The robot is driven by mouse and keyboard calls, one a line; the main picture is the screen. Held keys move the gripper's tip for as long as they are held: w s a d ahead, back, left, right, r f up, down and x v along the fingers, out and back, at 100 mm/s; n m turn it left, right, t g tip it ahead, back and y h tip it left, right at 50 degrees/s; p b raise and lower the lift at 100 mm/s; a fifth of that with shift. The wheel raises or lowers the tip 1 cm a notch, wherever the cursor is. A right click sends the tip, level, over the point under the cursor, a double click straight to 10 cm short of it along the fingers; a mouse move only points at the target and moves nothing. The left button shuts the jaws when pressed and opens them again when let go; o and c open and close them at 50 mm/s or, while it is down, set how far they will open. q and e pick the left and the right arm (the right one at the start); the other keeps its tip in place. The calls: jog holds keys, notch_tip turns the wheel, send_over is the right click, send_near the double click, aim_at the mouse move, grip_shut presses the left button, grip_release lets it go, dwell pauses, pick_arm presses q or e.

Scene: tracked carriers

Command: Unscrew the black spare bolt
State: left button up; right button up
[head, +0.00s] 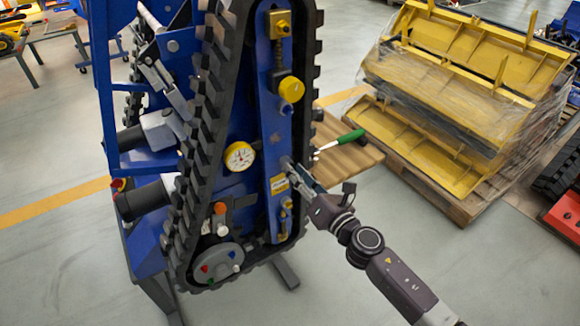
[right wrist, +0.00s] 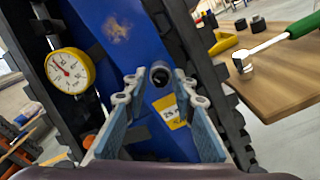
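The black bolt (right wrist: 160,75) sticks out of the blue side plate (right wrist: 115,40) of the tracked carrier, just above a yellow label (right wrist: 172,112). In the right wrist view it appears between and a little beyond my right fingertips (right wrist: 157,88). The fingers are spread, with a gap on each side of the bolt. In the head view my right gripper (head: 298,178) reaches the plate from the lower right and largely hides the bolt. My left gripper is in neither view.
A black rubber track (head: 208,100) runs around the plate. A gauge (head: 239,156) sits left of the gripper. A wooden board (head: 350,158) behind it bears a green-handled tool (head: 342,140). A pallet of yellow parts (head: 450,100) stands at right.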

jog(key=m+p, duration=0.8)
jog(key=m, duration=2.1)
jog(key=shift+f, duration=0.1)
jog(key=shift+s, duration=0.1)
